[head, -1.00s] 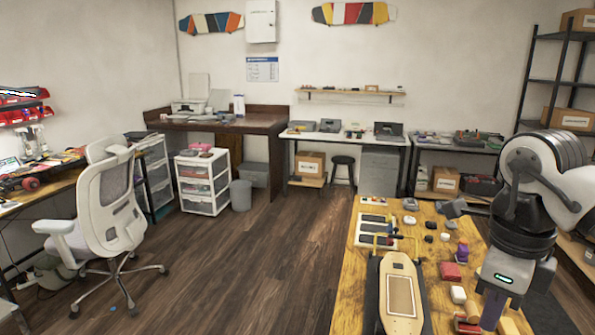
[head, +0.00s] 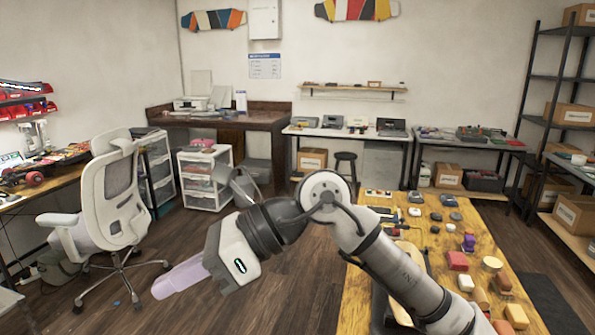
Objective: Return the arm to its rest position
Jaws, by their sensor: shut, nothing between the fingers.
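My arm reaches up from the lower right of the head view and bends at an elbow in the middle. Its forearm then slopes down to the left. My gripper (head: 162,288) is at the lower left of centre, with its pale purple fingers pointing down and left. It is shut and empty, in the air over the wooden floor (head: 245,305). It is left of the wooden workbench (head: 352,300) and touches nothing that I can see. My arm hides much of the board lying on that bench.
The workbench holds several small parts, including a red block (head: 457,261) and a purple piece (head: 468,242). A grey office chair (head: 118,195) stands left of my gripper. A white drawer unit (head: 205,177) is behind it. Open floor lies between chair and bench.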

